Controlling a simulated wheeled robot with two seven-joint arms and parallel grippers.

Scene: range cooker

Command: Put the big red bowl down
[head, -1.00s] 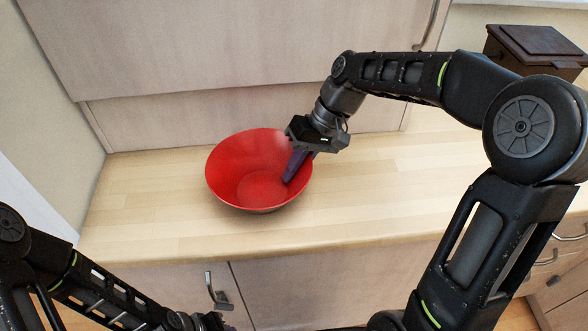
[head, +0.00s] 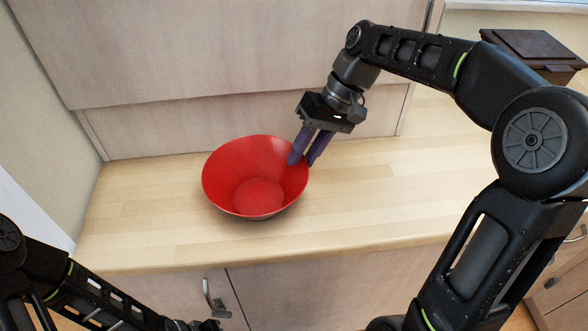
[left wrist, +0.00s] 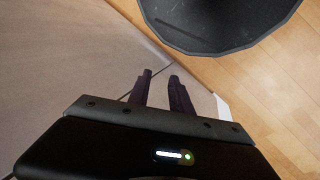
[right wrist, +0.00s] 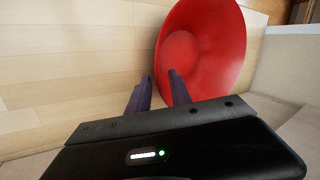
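The big red bowl (head: 258,192) stands upright on the wooden counter, and it also shows in the right wrist view (right wrist: 205,45). My right gripper (head: 306,161) is open at the bowl's right rear rim. One finger is over the inside of the bowl and the other is outside it. In the right wrist view the fingertips (right wrist: 160,76) are apart, with the rim near the gap; I cannot tell whether a finger touches it. My left gripper (left wrist: 160,76) is open and empty, low in front of the counter; the head view shows only part of it at the bottom edge.
The wooden counter (head: 385,200) is clear to the right of the bowl and on its left. A pale panel (head: 240,117) stands behind it. A dark brown box (head: 535,50) is at the back right. Cabinet doors with a handle (head: 214,298) are below the front edge.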

